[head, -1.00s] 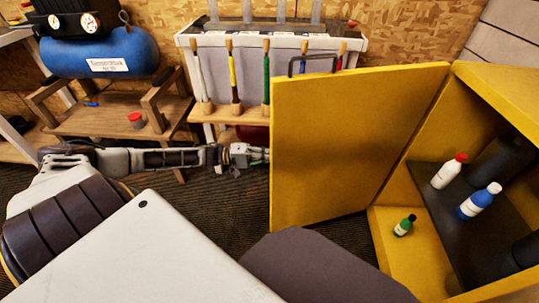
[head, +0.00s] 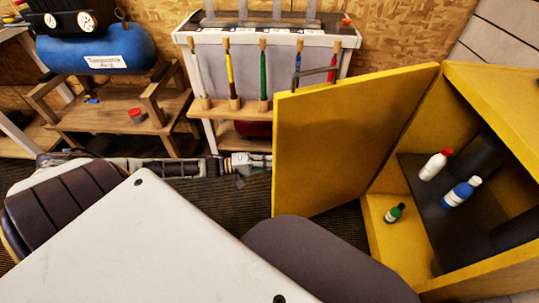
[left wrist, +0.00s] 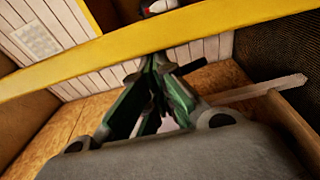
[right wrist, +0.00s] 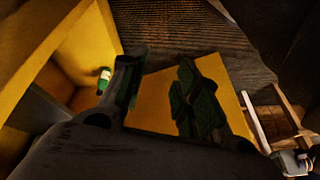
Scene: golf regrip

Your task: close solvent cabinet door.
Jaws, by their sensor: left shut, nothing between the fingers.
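The yellow solvent cabinet (head: 490,85) stands at the right with its interior facing me. Its yellow door (head: 345,145) is wide open and reaches left from the hinge side. A dark handle (head: 318,76) shows above the door's top edge. My left gripper (head: 268,161) is at the door's left free edge, its tips partly hidden there; I cannot tell whether they touch. In the left wrist view its fingers (left wrist: 157,62) are shut and empty, close to the yellow door edge (left wrist: 180,33). My right gripper (right wrist: 158,75) is open and empty in the right wrist view, near the cabinet and door.
A white-capped blue bottle (head: 460,192) and a red-capped white bottle (head: 434,166) stand on the dark shelf (head: 425,205). A green bottle (head: 394,213) is on the cabinet floor. A rack with brushes (head: 270,75) and a blue compressor (head: 95,50) stand behind.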

